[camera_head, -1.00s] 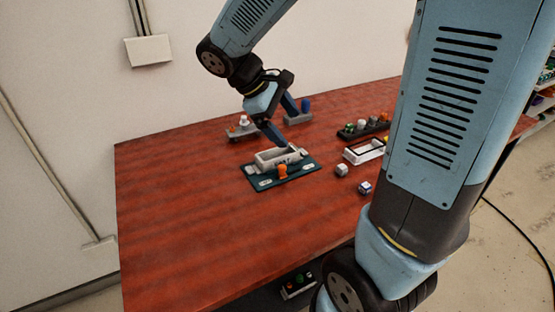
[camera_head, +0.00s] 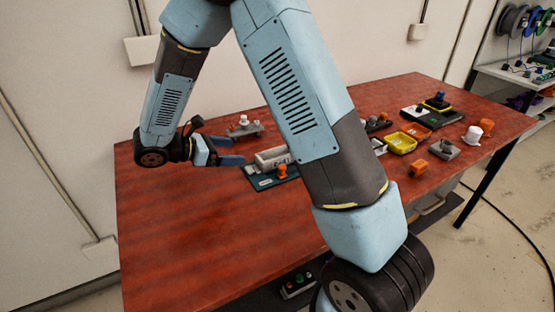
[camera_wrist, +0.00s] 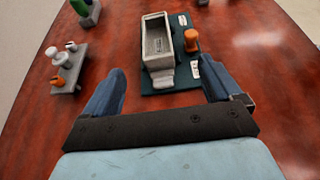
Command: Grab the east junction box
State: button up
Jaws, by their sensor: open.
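A grey, open-topped oblong box (camera_head: 270,159) sits on a dark green mat (camera_head: 262,182) near the middle of the red table. I take it for the east junction box, but I can read no label. My gripper (camera_head: 236,152) is open and empty, low at the left of the box and pointing toward it. In the wrist view the box (camera_wrist: 157,42) lies ahead, between the lines of my two blue fingers, apart from them. An orange knob (camera_wrist: 191,40) stands on the mat at the box's right. My arm hides part of the mat in the head view.
A grey stand with white and orange pieces (camera_wrist: 65,70) is left of my fingers. A yellow tray (camera_head: 401,143), an orange block (camera_head: 418,168) and a white cup (camera_head: 473,135) are on the right. The left and front table areas are clear.

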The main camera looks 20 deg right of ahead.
send_near(267, 153)
jog(key=d, duration=0.1)
jog(key=s+d, duration=0.2)
jog(key=d, duration=0.1)
jog(key=shift+x, duration=2.6)
jog(key=shift+w+a+f, duration=0.15)
jog(key=shift+w, duration=0.05)
jog(key=c, duration=1.2)
